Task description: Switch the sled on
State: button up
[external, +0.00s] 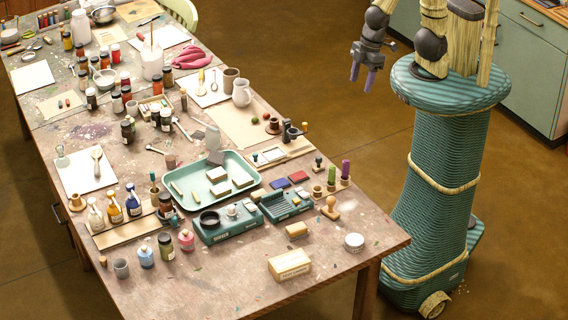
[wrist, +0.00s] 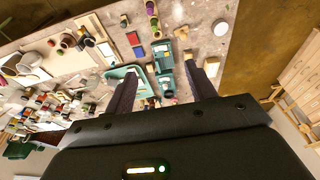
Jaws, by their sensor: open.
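Two teal devices stand side by side near the table's front end in the external view. The larger device (external: 228,230) carries a black ring and small pale knobs. The smaller device (external: 286,207) has a dark top with small parts on it. I cannot tell surely which one is the sled, as their labels are too small to read. A teal device (wrist: 164,63) also shows between my fingers in the wrist view. My gripper (external: 362,75) hangs open and empty off the table's right side, beside my column. The gripper (wrist: 160,68) shows two spread dark fingers in the wrist view. No switch state is readable.
A teal tray (external: 180,207) with pale blocks lies behind the devices. Red and blue pads (external: 279,183), a wooden stamp (external: 330,207), a cream box (external: 289,266) and a round tin (external: 354,242) surround them. Bottles and jars crowd the left. The front right corner is mostly bare.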

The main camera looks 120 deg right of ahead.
jog(key=shift+w+f, duration=0.1)
jog(key=c, duration=0.4)
jog(key=shift+w+d+f+b, duration=0.25)
jog(key=shift+w+f+b, duration=0.15)
jog(key=shift+w+b, duration=0.1)
jog(key=shift+w+d+f+b, duration=0.25)
jog(key=shift+w+f+b, duration=0.1)
jog(key=shift+w, duration=0.15)
jog(key=c, duration=0.7)
jog(key=shift+m, duration=0.3)
jog(key=w+d+f+b, duration=0.2)
jog(key=w, duration=0.2)
jog(key=w+d+f+b, duration=0.3)
jog(key=w, duration=0.1)
jog(key=w+d+f+b, duration=0.2)
jog(key=w+f, duration=0.1)
jog(key=w, duration=0.1)
jog(key=shift+d+f, duration=0.25)
jog(key=shift+d, duration=0.15)
grip_shut()
jog(key=w+d+f+b, duration=0.5)
jog(key=d+f, duration=0.2)
jog(key=d, duration=0.2)
jog(key=w+d+f+m+t+b, duration=0.1)
jog(key=w+d+f+b, duration=0.4)
jog(key=d+f, duration=0.3)
jog(key=shift+w+d+f+h, duration=0.15)
jog(key=shift+w+d+h, duration=0.15)
jog(key=shift+d, duration=0.55)
